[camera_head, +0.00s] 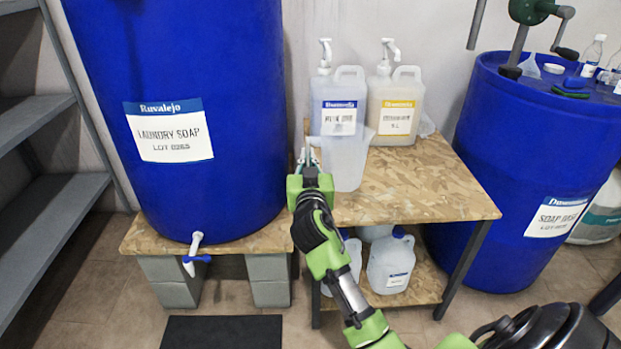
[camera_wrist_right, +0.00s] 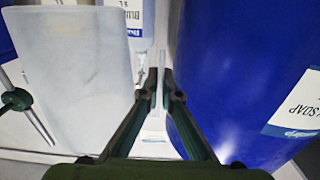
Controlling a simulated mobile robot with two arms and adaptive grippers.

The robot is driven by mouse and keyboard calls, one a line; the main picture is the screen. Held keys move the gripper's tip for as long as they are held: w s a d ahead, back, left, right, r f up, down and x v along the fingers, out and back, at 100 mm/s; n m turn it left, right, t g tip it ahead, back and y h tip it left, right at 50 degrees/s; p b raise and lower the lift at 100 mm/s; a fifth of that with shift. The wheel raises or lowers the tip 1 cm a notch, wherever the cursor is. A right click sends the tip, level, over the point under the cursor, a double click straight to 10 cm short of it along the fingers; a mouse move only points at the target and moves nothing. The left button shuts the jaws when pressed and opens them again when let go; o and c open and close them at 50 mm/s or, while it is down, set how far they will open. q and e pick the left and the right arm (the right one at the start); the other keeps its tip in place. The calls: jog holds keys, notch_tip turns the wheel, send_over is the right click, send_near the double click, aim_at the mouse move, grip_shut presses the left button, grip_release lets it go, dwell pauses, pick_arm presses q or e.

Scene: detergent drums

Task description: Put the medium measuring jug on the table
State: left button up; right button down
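The measuring jug (camera_head: 345,162), pale and translucent, is upright at the left part of the wooden table (camera_head: 420,185), in front of the white dispenser bottle. I cannot tell whether its base touches the board. It fills the left of the right wrist view (camera_wrist_right: 75,75). My right gripper (camera_head: 309,158) is at the jug's left side. In the wrist view its fingers (camera_wrist_right: 161,88) are nearly together, with a thin pale strip between them that looks like the jug's handle. My left gripper is not in view.
Pump bottles, one white (camera_head: 340,90) and one beige (camera_head: 397,125), stand behind the jug. A large blue laundry soap drum (camera_head: 190,60) is close on the left, another blue drum (camera_head: 510,130) on the right. The table's front right is clear. Jugs (camera_head: 390,268) are on the lower shelf.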

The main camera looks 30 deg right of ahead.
jog(key=w+f, duration=0.1)
jog(key=w+d+f+b, duration=0.1)
jog(key=f, duration=0.1)
jog(key=w+d+f, duration=0.1)
jog(key=shift+w+d+f, duration=0.1)
jog(key=shift+w+f, duration=0.05)
jog(key=shift+w, duration=0.05)
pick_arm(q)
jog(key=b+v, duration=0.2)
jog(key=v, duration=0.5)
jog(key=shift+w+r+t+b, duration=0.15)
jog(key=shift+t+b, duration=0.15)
pick_arm(e)
jog(key=f, duration=0.1)
jog(key=w+f, duration=0.1)
jog(key=f, duration=0.2)
jog(key=shift+w+d+f, duration=0.25)
jog(key=shift+d, duration=0.15)
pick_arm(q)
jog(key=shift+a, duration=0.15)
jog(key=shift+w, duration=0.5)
pick_arm(e)
jog(key=shift+f, duration=0.15)
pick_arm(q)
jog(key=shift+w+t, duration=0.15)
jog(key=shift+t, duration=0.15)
pick_arm(e)
jog(key=c, duration=2.3)
grip_release()
